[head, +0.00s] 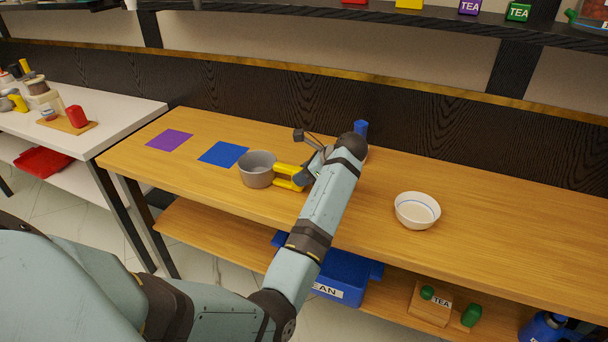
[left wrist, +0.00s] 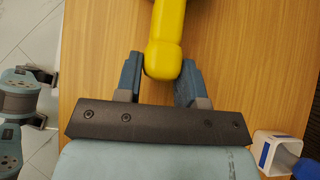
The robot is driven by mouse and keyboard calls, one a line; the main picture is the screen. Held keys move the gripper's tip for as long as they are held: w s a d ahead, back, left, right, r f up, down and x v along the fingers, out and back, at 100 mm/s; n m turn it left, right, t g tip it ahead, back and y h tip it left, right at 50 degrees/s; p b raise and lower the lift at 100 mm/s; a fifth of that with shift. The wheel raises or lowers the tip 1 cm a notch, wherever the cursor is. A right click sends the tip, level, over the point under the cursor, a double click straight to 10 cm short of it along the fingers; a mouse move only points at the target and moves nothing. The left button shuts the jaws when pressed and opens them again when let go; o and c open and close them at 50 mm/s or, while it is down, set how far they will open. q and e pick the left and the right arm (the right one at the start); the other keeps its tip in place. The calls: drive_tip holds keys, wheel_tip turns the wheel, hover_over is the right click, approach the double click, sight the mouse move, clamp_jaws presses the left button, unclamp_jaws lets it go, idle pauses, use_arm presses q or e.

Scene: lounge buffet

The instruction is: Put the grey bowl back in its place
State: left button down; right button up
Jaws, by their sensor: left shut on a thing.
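A round grey bowl (head: 257,172) with a yellow handle (head: 287,176) is on the wooden counter, just right of a blue square mat (head: 223,153). I cannot tell whether it rests on the wood or is held slightly above it. My left gripper (head: 296,177) is shut on the yellow handle from the right side. In the left wrist view the handle (left wrist: 167,40) lies between the two fingers (left wrist: 160,82), and the bowl's body is almost wholly out of frame. My right gripper is not in view.
A purple mat (head: 169,140) lies empty further left. A white bowl (head: 417,210) stands to the right. A blue item (head: 361,128) is partly hidden behind my forearm. A blue bin (head: 345,274) is on the shelf below. The counter right of the white bowl is clear.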

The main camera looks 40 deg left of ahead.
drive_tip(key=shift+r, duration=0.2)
use_arm(q)
drive_tip(key=c, duration=0.7)
unclamp_jaws()
drive_tip(key=shift+f, duration=0.1)
drive_tip(key=shift+c, duration=0.2)
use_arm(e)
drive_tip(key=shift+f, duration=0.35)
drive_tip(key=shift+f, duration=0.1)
use_arm(q)
drive_tip(key=shift+b, duration=0.35)
drive_tip(key=p+v, duration=0.1)
drive_tip(key=v, duration=0.2)
drive_tip(key=shift+r, duration=0.3)
drive_tip(key=p+v, duration=0.2)
drive_tip(key=v, duration=0.6)
drive_tip(key=shift+d+r, duration=0.2)
drive_tip(key=shift+d, duration=0.15)
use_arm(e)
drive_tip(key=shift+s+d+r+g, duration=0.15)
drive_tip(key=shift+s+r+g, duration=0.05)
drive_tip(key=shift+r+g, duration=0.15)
